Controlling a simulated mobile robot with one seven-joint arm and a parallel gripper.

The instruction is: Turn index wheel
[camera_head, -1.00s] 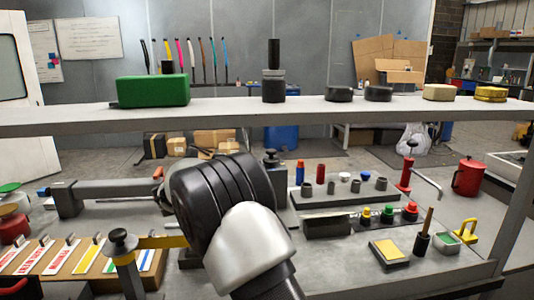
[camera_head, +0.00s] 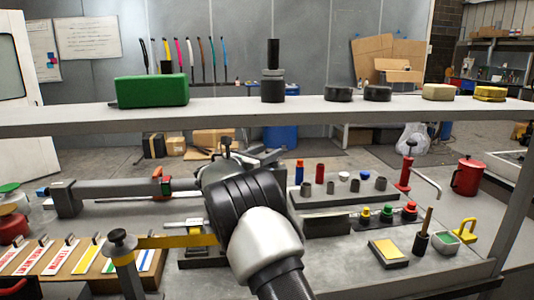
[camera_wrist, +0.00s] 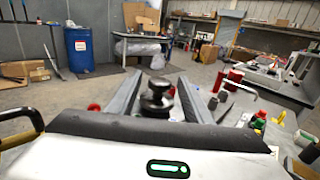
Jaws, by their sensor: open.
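I cannot surely identify the index wheel. In the wrist view a black stepped knob (camera_wrist: 157,102) stands between the two grey fingers of my gripper (camera_wrist: 160,76). The fingers are apart, with visible gaps beside the knob; I see no grip on it. In the head view a black knob (camera_head: 227,146) rises just behind my wrist. My arm hides what lies below it, and most of my gripper is hidden there.
A grey shelf (camera_head: 420,109) spans above the bench, carrying a green block (camera_head: 152,91) and dark cylinders. A yellow-banded post (camera_head: 122,245) stands left of my arm. Coloured buttons (camera_head: 388,212) and a red can (camera_head: 467,177) are at right.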

